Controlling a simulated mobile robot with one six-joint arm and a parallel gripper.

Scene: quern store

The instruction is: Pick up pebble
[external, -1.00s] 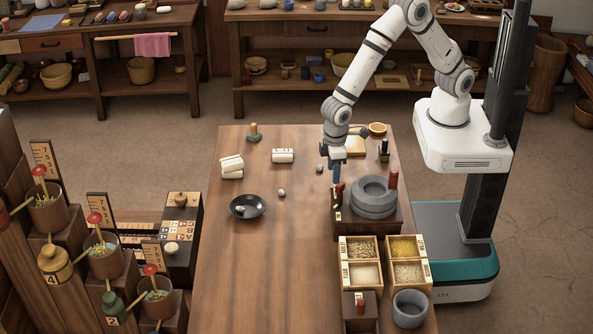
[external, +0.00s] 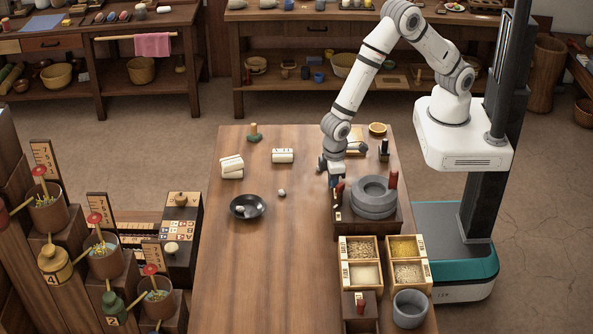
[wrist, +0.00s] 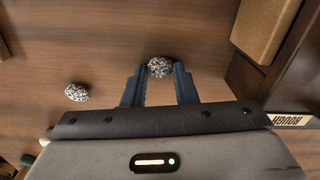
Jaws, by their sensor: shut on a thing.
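My gripper (external: 333,181) is low over the table, just left of the quern's stand. In the wrist view its two blue fingers (wrist: 159,76) are shut on a speckled grey pebble (wrist: 159,67) at their tips. In the external view this pebble is hidden by the gripper. A second speckled pebble (wrist: 77,92) lies free on the wood, left of the fingers; it also shows in the external view (external: 281,193).
The grey stone quern (external: 372,205) on its wooden stand is close on the right of the gripper. Grain boxes (external: 343,274) and a grey mortar (external: 410,318) stand at the front right. White blocks (external: 283,156) lie at the back. The front left of the table is clear.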

